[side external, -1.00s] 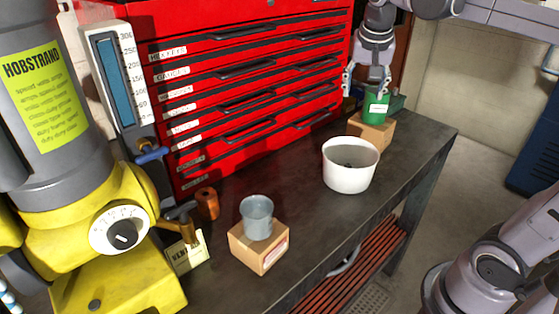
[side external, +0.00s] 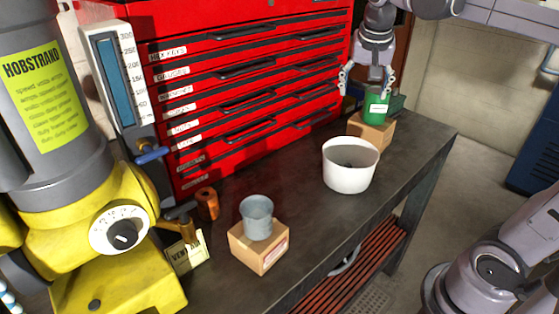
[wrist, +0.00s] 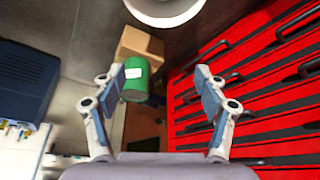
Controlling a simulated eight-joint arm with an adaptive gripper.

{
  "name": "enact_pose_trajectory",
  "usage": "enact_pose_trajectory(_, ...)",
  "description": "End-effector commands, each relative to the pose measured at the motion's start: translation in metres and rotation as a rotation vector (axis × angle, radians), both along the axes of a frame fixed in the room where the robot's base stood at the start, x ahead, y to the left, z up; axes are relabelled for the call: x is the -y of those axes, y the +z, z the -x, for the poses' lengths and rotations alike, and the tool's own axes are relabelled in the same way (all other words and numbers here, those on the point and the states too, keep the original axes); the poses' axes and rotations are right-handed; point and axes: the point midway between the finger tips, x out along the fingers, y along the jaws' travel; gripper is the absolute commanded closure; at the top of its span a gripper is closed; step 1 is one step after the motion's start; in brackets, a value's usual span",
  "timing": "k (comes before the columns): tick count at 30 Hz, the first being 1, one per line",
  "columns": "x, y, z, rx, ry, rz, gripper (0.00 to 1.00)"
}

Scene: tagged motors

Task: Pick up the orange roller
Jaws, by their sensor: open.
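My gripper (side external: 367,84) is at the far end of the bench, well away from the roller, above a green can (side external: 376,106). In the wrist view my gripper (wrist: 160,78) is open with nothing held. The green can (wrist: 135,80) shows beyond the left finger there.
The can stands on a cardboard box (side external: 371,133). A white bucket (side external: 349,176) stands mid-bench. A grey cup (side external: 257,219) on another box (side external: 259,249) stands near the roller. The red tool chest (side external: 243,90) lines the back; the yellow machine (side external: 75,235) stands left. Bare bench lies between roller and bucket.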

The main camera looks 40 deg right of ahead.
Motion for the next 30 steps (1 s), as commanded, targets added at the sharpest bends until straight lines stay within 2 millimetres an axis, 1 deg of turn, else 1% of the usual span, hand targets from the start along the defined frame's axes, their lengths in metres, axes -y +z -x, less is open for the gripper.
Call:
enact_pose_trajectory(2, 0.000, 0.000, 0.000, 0.000, 0.001, 0.000, 0.27)
enact_pose_trajectory(4, -0.005, 0.000, -0.005, 0.001, 0.024, -0.002, 0.27)
enact_pose_trajectory(5, -0.009, -0.001, -0.010, 0.002, 0.046, -0.004, 0.27)
enact_pose_trajectory(7, -0.026, -0.003, -0.027, 0.002, 0.131, -0.008, 0.27)
enact_pose_trajectory(8, -0.036, -0.004, -0.037, 0.004, 0.181, -0.010, 0.27)
enact_pose_trajectory(9, -0.051, -0.005, -0.051, 0.007, 0.254, -0.014, 0.27)
enact_pose_trajectory(11, -0.076, -0.008, -0.071, 0.012, 0.370, -0.017, 0.27)
enact_pose_trajectory(12, -0.095, -0.010, -0.084, 0.017, 0.450, -0.018, 0.27)
enact_pose_trajectory(14, -0.121, -0.013, -0.101, 0.024, 0.560, -0.019, 0.27)
enact_pose_trajectory(15, -0.138, -0.015, -0.111, 0.030, 0.625, -0.020, 0.27)
enact_pose_trajectory(18, -0.174, -0.020, -0.127, 0.033, 0.727, -0.033, 0.27)
enact_pose_trajectory(20, -0.190, -0.024, -0.134, 0.028, 0.740, -0.052, 0.27)
enact_pose_trajectory(23, -0.213, -0.032, -0.140, 0.005, 0.707, -0.097, 0.27)
enact_pose_trajectory(26, -0.235, -0.041, -0.143, -0.031, 0.638, -0.148, 0.27)
enact_pose_trajectory(29, -0.263, -0.053, -0.146, -0.074, 0.556, -0.199, 0.27)
enact_pose_trajectory(30, -0.275, -0.058, -0.146, -0.096, 0.518, -0.219, 0.27)
